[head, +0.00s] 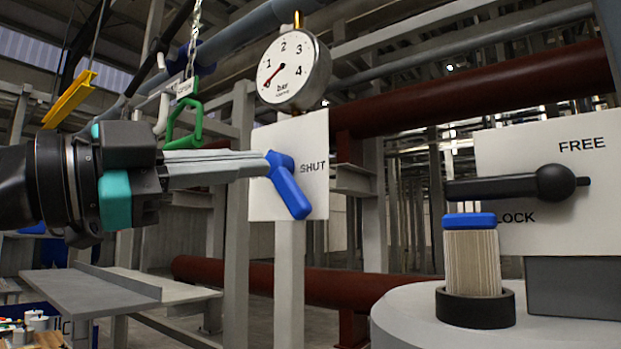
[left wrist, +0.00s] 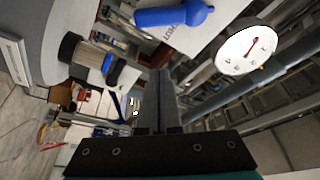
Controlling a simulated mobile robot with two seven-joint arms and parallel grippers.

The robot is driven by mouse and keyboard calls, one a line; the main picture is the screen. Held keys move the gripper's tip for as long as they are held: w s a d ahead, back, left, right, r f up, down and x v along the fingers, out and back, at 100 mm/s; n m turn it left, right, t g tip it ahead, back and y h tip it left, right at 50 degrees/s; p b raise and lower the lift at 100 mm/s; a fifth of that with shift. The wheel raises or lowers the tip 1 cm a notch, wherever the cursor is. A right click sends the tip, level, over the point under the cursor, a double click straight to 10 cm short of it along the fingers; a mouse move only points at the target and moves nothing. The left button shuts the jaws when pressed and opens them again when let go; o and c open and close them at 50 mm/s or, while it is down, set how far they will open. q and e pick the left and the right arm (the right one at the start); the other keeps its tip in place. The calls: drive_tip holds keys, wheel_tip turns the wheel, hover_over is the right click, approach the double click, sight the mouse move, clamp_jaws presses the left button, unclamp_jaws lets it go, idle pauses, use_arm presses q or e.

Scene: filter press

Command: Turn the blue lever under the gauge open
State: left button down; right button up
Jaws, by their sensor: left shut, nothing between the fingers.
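The blue lever (head: 289,186) is on a white plate (head: 308,135) below the round gauge (head: 293,70). It slants down to the right, beside the word SHUT. My left gripper (head: 262,164) is shut and empty. In the head view its fingertips appear at the lever's upper left end; I cannot tell whether they touch. In the left wrist view the blue lever (left wrist: 172,16) is at the top, beyond and apart from the fingertips (left wrist: 160,75) in the picture. The gauge (left wrist: 247,50) is to its right. My right gripper is not in view.
A black handle (head: 510,186) sits on a FREE/LOCK plate at the right, above a pleated filter (head: 472,258) with a blue top. A green hook (head: 184,122) hangs from a chain behind my left gripper. A grey bench (head: 95,291) stands lower left.

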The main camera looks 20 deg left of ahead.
sight(295, 184)
use_arm(q)
drive_tip(key=w+d+p, duration=0.1)
drive_tip(key=w, duration=0.1)
drive_tip(key=w+p, duration=0.1)
drive_tip(key=w, duration=0.2)
drive_tip(key=w+d+p, duration=0.1)
drive_tip(key=w, duration=0.2)
drive_tip(key=shift+w+d, duration=0.1)
drive_tip(key=shift+d, duration=0.2)
drive_tip(key=shift+w+a+f, duration=0.15)
drive_tip(key=shift+w+f, duration=0.05)
drive_tip(key=shift+f, duration=0.1)
drive_tip(key=shift+d, duration=0.2)
